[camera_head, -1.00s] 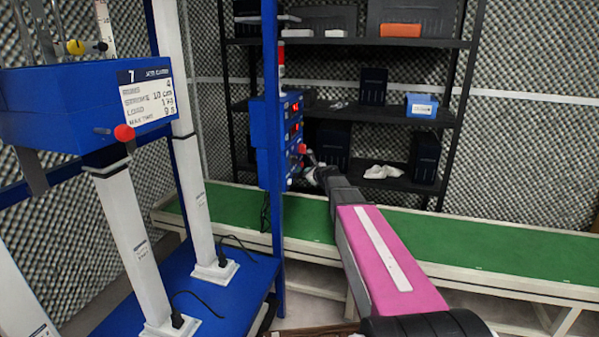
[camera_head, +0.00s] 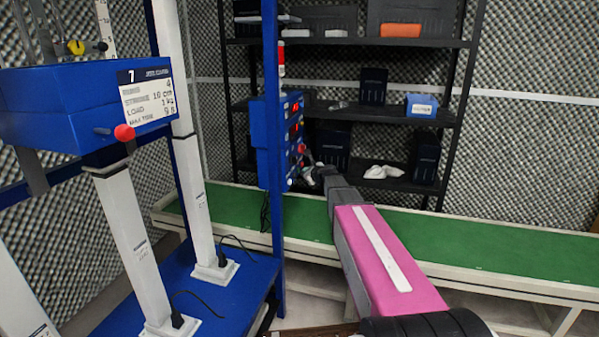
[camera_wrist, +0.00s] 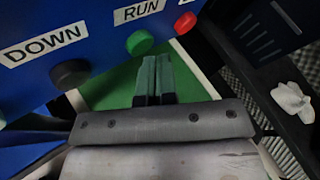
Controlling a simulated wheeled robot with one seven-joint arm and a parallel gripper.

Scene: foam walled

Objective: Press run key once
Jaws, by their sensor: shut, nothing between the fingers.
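The run key is a green round button (camera_wrist: 140,43) under the RUN label (camera_wrist: 139,11) on a blue control panel (camera_wrist: 40,90) in the wrist view. My gripper (camera_wrist: 154,60) is shut and empty, its fingertips just right of and below the green button in that picture. I cannot tell whether they touch it. A black button (camera_wrist: 70,74) under the DOWN label and a red button (camera_wrist: 185,22) flank the green one. In the head view the blue control box (camera_head: 264,140) is on the blue post, with my gripper (camera_head: 308,170) close to its front face.
A green conveyor (camera_head: 480,235) runs behind and below my arm. A black shelf (camera_head: 345,110) with bins stands at the back. The blue machine with a red knob (camera_head: 124,132) stands at left. A white crumpled cloth (camera_wrist: 292,102) lies on the shelf.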

